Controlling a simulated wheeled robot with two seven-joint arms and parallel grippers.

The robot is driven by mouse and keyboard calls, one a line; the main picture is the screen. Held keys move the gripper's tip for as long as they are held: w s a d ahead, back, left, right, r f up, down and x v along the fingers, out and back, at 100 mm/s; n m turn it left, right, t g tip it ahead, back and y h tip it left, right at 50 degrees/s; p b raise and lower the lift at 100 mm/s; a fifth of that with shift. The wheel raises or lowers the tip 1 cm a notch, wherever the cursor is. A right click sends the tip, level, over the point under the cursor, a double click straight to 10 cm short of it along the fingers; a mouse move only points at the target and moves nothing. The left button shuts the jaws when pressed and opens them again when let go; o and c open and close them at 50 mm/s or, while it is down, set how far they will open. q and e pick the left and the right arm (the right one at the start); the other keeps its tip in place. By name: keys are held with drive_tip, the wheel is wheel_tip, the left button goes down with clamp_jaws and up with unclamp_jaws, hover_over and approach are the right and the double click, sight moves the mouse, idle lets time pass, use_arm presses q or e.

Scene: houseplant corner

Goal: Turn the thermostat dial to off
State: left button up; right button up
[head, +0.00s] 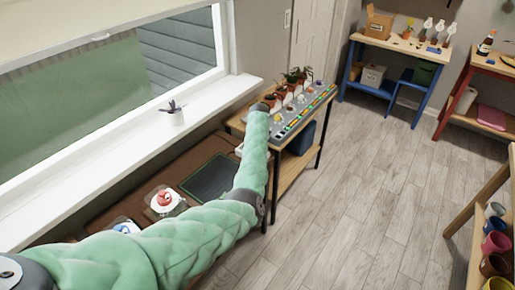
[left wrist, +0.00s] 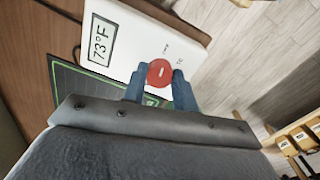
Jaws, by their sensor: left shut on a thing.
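The thermostat is a white panel (left wrist: 128,50) with a dark-framed display reading 73°F. Its round red dial (left wrist: 160,72) carries a short pale mark and has small labels beside it, too small to read surely. My left gripper (left wrist: 158,84) is shut on the dial, one dark finger on each side of it. Where the mark points among the labels, I cannot tell. In the head view my left forearm hides the gripper and the dial; only a white edge, likely the thermostat (head: 239,150), shows beside it. My right gripper is in neither view.
A dark green-edged mat (head: 209,178) lies on the brown bench near the thermostat. Potted plants (head: 290,82) and a strip of coloured markings (head: 296,120) are on the table beyond my arm. A windowsill (head: 120,150) runs along the left. The wooden floor is open at right.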

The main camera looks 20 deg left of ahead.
use_arm(q)
drive_tip(key=o, duration=1)
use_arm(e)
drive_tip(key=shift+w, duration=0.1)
use_arm(q)
drive_tip(key=shift+r, duration=0.25)
wheel_tip(320, 180, up, 6)
drive_tip(key=shift+d+f+b, duration=0.1)
drive_tip(key=shift+d+b, duration=0.05)
drive_tip(key=shift+b, duration=1)
drive_tip(key=shift+r, duration=0.75)
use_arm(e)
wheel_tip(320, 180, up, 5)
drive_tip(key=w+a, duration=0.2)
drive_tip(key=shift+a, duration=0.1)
